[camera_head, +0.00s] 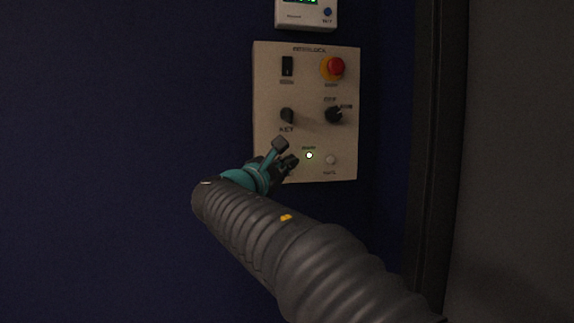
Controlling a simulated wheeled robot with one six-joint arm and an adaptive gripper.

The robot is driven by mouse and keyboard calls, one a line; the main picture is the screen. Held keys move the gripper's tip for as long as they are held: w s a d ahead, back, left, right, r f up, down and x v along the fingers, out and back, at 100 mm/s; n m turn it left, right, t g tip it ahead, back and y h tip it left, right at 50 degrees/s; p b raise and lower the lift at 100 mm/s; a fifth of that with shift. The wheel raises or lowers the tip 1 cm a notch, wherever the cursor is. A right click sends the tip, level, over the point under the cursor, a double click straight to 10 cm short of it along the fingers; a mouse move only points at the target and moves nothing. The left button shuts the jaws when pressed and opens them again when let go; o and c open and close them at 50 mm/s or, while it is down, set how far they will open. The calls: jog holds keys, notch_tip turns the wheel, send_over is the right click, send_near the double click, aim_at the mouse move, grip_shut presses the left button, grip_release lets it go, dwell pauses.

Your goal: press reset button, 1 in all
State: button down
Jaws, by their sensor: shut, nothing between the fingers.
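A pale control panel (310,90) headed "INTERLOCK" is on the dark blue wall. No button on it is readable as "reset"; the small labels are blurred. My gripper (289,162) is at the panel's lower left, shut, with nothing seen in it. It covers that corner, so whatever is there is hidden. I cannot tell whether the fingertips touch the panel. A small lit white lamp (309,155) is just right of the fingertips, and an unlit pale round part (331,160) is right of that.
The panel also bears a black rocker switch (287,66), a red mushroom button (336,66), a key switch (287,115) and a black rotary knob (334,115). A white display box (306,14) with a blue button is above. A dark vertical frame (440,150) stands right.

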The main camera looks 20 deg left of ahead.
jog(key=shift+s+d, duration=0.15)
jog(key=shift+s, duration=0.05)
jog(key=shift+s+d+b, duration=0.45)
jog(key=shift+s, duration=0.25)
jog(key=shift+s+d+b, duration=0.4)
jog(key=shift+s+b, duration=0.1)
jog(key=shift+s, duration=0.25)
jog(key=shift+s+d+b, duration=0.45)
jog(key=shift+s, duration=0.25)
jog(key=d+f+m+g+h+p, duration=0.15)
jog(key=d+f+m+g, duration=0.3)
jog(key=d, duration=1.05)
jog(key=s+d+f+m+g+y+p, duration=0.1)
jog(key=s+d+f+m+g, duration=0.15)
jog(key=d+f, duration=0.35)
jog(key=s+d+f+m+g+p, duration=0.15)
jog(key=s+d+f+m, duration=0.25)
jog(key=d, duration=0.5)
jog(key=s+d+f+m+g+y+p, duration=0.1)
jog(key=s+d+f+m+g+y, duration=0.1)
jog(key=s+f+m, duration=0.5)
jog(key=s+d+f+m+g+y+p, duration=0.1)
jog(key=s+d+f+m+g+y, duration=0.2)
jog(key=s+f+m, duration=0.4)
jog(key=s+d+f, duration=0.1)
jog(key=s+f, duration=0.1)
jog(key=s, duration=0.5)
jog(key=shift+s+m+p, duration=0.25)
jog(key=shift+m+p, duration=0.05)
jog(key=shift+m, duration=0.1)
